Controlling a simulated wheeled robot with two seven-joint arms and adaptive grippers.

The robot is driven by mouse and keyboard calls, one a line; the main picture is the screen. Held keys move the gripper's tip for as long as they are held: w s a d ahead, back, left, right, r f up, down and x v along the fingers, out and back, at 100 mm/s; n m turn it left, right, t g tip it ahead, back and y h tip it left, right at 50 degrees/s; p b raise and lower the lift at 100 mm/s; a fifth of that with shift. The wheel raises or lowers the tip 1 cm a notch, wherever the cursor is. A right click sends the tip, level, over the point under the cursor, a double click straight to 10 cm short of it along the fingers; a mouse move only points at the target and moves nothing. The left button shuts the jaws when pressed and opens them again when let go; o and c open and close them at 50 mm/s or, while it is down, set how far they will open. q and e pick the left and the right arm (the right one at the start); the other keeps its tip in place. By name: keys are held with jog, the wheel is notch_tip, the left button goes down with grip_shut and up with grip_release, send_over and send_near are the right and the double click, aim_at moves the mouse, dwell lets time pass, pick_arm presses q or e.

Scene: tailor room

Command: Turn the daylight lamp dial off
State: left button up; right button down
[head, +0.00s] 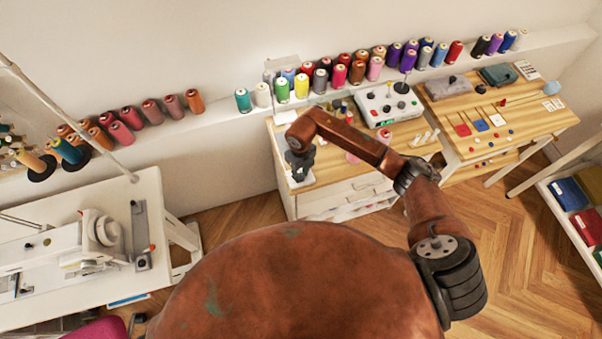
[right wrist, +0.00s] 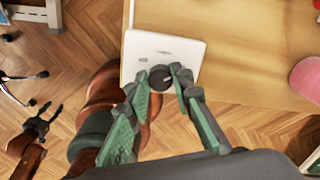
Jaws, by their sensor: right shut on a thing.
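The daylight lamp dial (right wrist: 160,78) is a round black knob on a white control box in the right wrist view. The white box (right wrist: 165,48) lies at the left edge of the wooden table; in the head view its corner (head: 308,181) shows under my gripper. My right gripper (right wrist: 163,74) has its two green-padded fingers on either side of the dial, shut on it. In the head view this gripper (head: 299,166) points down at the box and hides the dial. My left gripper (right wrist: 45,112) shows small in the right wrist view, away from the table, fingers apart and empty.
A box with several knobs (head: 388,103) stands farther back on the same table. Thread spools line the wall shelf (head: 225,110). A sewing machine (head: 65,247) is on the left table. A pink object (right wrist: 306,76) lies right of the dial box.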

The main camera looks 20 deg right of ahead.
pick_arm(q)
jog(key=shift+f, duration=0.15)
pick_arm(e)
jog(key=n+b, duration=0.4)
jog(key=shift+f, duration=0.15)
jog(key=n+b, duration=0.5)
jog(key=n, duration=0.1)
jog(key=shift+n, duration=0.3)
jog(key=n+b, duration=0.4)
jog(key=n, duration=0.1)
jog(key=shift+n+b, duration=0.3)
jog(key=shift+b, duration=0.05)
jog(key=n+b, duration=0.2)
jog(key=n, duration=0.1)
jog(key=shift+s, duration=0.1)
pick_arm(q)
jog(key=s+f+b, duration=0.1)
jog(key=s+f, duration=0.1)
jog(key=f, duration=0.6)
jog(key=s+f+b, duration=0.1)
jog(key=s+f, duration=0.1)
jog(key=f, duration=0.7)
jog(key=shift+s+f+g, duration=0.2)
jog(key=shift+s+g, duration=0.1)
jog(key=shift+g, duration=0.1)
pick_arm(e)
jog(key=shift+n, duration=1.2)
jog(key=shift+r, duration=0.2)
jog(key=c, duration=1.7)
grip_release()
